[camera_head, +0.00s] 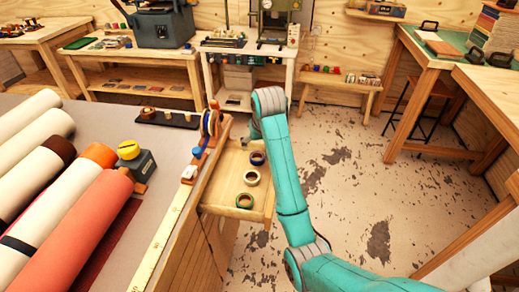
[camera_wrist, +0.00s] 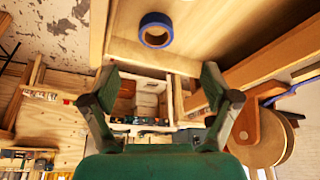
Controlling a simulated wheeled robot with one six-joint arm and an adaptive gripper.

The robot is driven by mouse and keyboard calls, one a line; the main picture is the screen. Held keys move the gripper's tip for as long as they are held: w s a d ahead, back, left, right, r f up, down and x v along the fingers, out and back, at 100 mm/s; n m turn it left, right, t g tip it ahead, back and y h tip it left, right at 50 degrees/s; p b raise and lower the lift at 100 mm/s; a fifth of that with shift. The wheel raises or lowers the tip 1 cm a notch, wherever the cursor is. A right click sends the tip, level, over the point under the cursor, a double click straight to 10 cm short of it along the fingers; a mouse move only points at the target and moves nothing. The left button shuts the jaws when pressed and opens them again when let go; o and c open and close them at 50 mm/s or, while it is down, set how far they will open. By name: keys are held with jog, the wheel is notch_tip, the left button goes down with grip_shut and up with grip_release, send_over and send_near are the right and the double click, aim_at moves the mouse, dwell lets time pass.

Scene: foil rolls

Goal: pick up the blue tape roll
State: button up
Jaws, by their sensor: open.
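The blue tape roll (camera_head: 257,158) lies flat at the far end of a wooden drawer or shelf (camera_head: 222,193), at the side of the big worktable. In the wrist view the roll (camera_wrist: 143,29) is near the top, left of centre, on the pale wooden board. My gripper (camera_wrist: 160,78) is open and empty, with its two fingers spread apart. The roll is beyond the fingertips and does not touch them. In the head view my arm mostly hides the gripper.
Open floor lies to the right.

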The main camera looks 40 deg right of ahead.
aim_at(256, 158)
jog(key=x, duration=1.1)
jog(key=shift+d+r, duration=0.1)
jog(key=shift+d, duration=0.25)
jog(key=c, duration=1.2)
